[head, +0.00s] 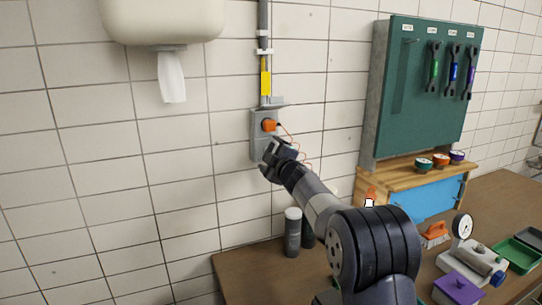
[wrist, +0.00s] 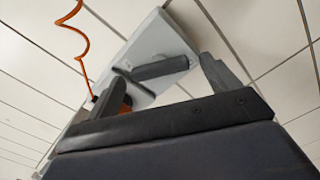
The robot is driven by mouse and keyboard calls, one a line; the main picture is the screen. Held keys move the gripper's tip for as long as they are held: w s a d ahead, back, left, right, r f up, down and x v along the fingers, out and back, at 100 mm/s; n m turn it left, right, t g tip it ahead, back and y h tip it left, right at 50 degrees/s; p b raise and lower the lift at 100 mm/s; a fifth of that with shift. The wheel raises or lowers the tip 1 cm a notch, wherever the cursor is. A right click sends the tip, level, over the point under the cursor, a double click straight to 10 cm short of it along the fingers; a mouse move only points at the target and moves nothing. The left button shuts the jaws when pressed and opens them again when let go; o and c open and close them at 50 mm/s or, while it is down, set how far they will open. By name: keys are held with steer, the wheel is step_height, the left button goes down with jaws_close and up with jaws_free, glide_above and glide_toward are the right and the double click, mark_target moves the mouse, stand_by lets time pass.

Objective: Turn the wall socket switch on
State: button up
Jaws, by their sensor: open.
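The wall socket (head: 256,122) is a grey box on the tiled wall, below a grey conduit. An orange plug (head: 269,125) sits in its upper part, with a coiled orange cord. My gripper (head: 270,152) is in front of the socket's lower part and hides some of it. In the wrist view the socket (wrist: 150,40) lies beyond my open, empty fingers (wrist: 160,86). A dark grey bar-shaped part, likely the switch (wrist: 160,68), shows on its face between the fingertips. The plug (wrist: 116,98) is partly hidden behind the left finger. I cannot tell whether either finger touches the switch.
A paper dispenser (head: 160,20) hangs at upper left. A green tool board (head: 425,90) stands on the right above a wooden workbench (head: 250,278). Bottles (head: 293,232), a brush (head: 435,235) and a purple box (head: 458,289) are on the bench. The wall left of the socket is clear.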

steer(key=b+v, duration=0.4)
steer(key=v, duration=0.6)
steer(key=shift+s+d, duration=0.15)
steer(key=shift+s, duration=0.25)
steer(key=shift+w, duration=0.1)
steer(key=p+x, duration=0.4)
steer(key=x, duration=0.6)
steer(key=shift+w, duration=0.35)
steer(key=shift+s, duration=0.1)
